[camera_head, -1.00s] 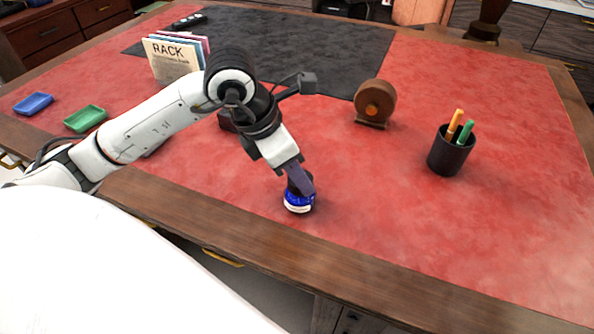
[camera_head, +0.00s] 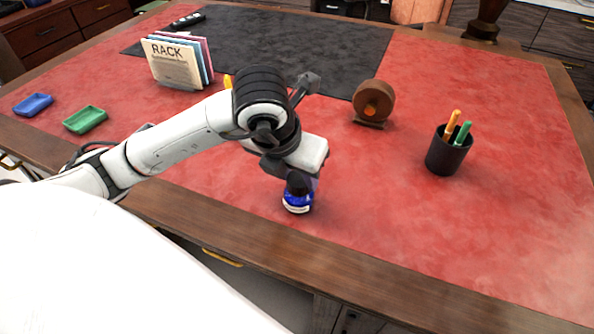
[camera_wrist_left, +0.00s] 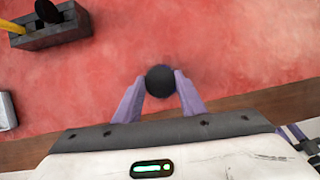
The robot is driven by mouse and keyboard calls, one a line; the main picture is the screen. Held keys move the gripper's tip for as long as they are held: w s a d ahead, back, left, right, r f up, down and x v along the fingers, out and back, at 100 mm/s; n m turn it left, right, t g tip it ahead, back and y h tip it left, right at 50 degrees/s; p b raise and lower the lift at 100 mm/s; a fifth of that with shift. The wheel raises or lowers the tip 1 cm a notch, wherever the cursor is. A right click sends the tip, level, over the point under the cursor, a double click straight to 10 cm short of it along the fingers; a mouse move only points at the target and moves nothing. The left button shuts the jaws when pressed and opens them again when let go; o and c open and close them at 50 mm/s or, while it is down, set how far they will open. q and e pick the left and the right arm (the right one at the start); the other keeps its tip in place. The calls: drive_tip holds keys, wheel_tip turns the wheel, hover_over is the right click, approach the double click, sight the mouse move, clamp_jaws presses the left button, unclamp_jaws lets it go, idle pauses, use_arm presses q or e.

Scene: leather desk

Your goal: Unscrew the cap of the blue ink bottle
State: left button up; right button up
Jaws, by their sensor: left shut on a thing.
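The blue ink bottle (camera_head: 298,202) stands upright on the red desk top near its front edge, with a white label on its side. My left gripper (camera_head: 301,184) comes down on it from above and is shut on its dark cap. In the left wrist view the round black cap (camera_wrist_left: 160,80) sits between the two purple fingertips of my left gripper (camera_wrist_left: 161,92), touching both. The gripper hides most of the cap in the head view. My right gripper is not in view.
A black pen cup (camera_head: 446,156) with orange and green pens stands to the right. A brown round object (camera_head: 374,103) on a base stands behind. A file rack (camera_head: 176,64), green tray (camera_head: 86,119) and blue tray (camera_head: 34,104) are at the left.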

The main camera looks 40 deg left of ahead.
use_arm(q)
drive_tip(key=shift+s+f, duration=0.1)
drive_tip(key=n, duration=0.1)
drive_tip(key=n+y, duration=0.1)
drive_tip(key=shift+d+n+p, duration=0.2)
drive_tip(key=shift+n+p, duration=0.1)
drive_tip(key=shift+p, duration=0.1)
drive_tip(key=shift+n+g+y+p, duration=0.3)
drive_tip(key=shift+n+p, duration=0.2)
drive_tip(key=shift+n, duration=0.2)
drive_tip(key=shift+n+p, duration=0.3)
drive_tip(key=shift+p, duration=0.15)
drive_tip(key=shift+n+g+y+p, duration=0.3)
drive_tip(key=shift+n+y+p, duration=0.1)
drive_tip(key=shift+n+p, duration=1.2)
drive_tip(key=shift+p, duration=0.45)
